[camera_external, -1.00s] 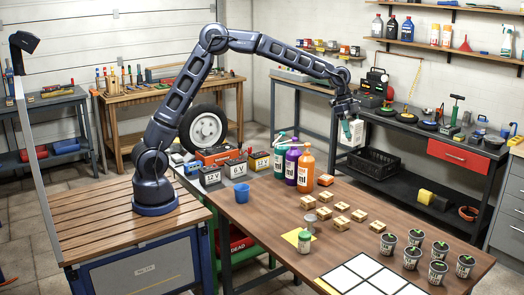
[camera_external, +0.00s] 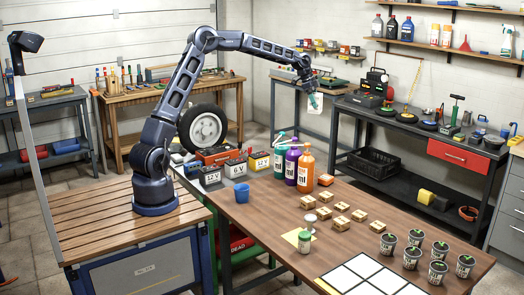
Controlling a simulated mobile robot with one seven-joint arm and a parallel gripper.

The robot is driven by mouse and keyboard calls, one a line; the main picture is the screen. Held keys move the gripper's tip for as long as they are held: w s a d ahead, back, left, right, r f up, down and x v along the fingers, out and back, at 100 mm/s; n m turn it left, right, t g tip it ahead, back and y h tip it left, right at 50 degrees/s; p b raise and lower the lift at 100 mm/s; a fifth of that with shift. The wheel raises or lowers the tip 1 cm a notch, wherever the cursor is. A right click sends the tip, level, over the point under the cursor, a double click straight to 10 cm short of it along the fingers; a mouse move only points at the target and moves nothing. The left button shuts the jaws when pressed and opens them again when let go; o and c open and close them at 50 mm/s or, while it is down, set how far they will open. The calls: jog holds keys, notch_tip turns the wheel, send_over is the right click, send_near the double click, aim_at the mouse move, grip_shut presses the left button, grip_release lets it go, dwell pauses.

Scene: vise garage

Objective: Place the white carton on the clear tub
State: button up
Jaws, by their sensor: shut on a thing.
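The white carton (camera_external: 314,108) hangs from my gripper (camera_external: 309,91), which is shut on it. It has a teal-green part on its upper side and is in the air, beyond the bottles, with the back table behind it in the picture. I cannot make out a clear tub for certain.
A black crate (camera_external: 375,163) sits on a low shelf behind.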

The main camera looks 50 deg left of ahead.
jog(key=s+a+n+t+y, duration=0.1)
jog(key=s+a+n, duration=0.2)
jog(key=a, duration=2.1)
jog(key=s+a+n+y, duration=0.1)
jog(key=s+a+n, duration=0.25)
jog(key=a, duration=1.95)
jog(key=n+t+y, duration=0.1)
jog(key=n+y, duration=0.1)
jog(key=n, duration=0.3)
send_over(177, 140)
jog(key=f, duration=3.1)
jog(key=shift+w+a+f, duration=0.1)
jog(key=shift+a+f, duration=0.1)
jog(key=shift+a, duration=0.15)
jog(key=shift+f, duration=0.1)
jog(key=o, duration=1.2)
